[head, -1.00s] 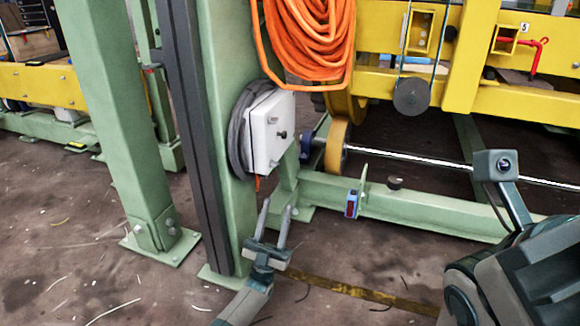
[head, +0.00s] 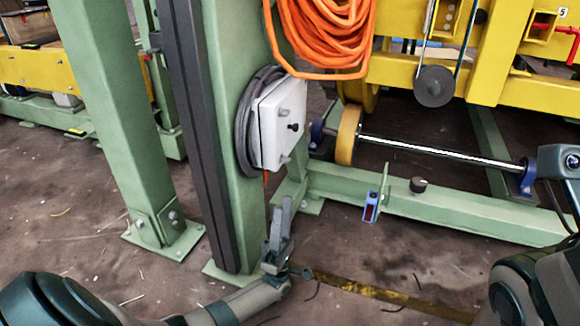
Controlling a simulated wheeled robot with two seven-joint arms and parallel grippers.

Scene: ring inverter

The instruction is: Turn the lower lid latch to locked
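The pale grey-white box (head: 268,138) is fixed to the side of a green post, its lid facing right. A dark round knob (head: 293,127) sticks out of the lid's middle. A small grey latch, the lower lid latch (head: 285,159), sits near the lid's lower edge; its exact angle is too small to tell. My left gripper (head: 281,205) points upward below the box, apart from it. Its two fingers overlap in the head view, but their tips show apart with nothing between them. My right arm shows at the right edge; its gripper is out of view.
An orange hose coil (head: 325,35) hangs above the box. The green post (head: 225,200) stands close to the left gripper. A green floor beam (head: 440,208) carries a small blue device (head: 371,207). A yellow wheel (head: 349,135) stands right of the box. Open floor lies in front.

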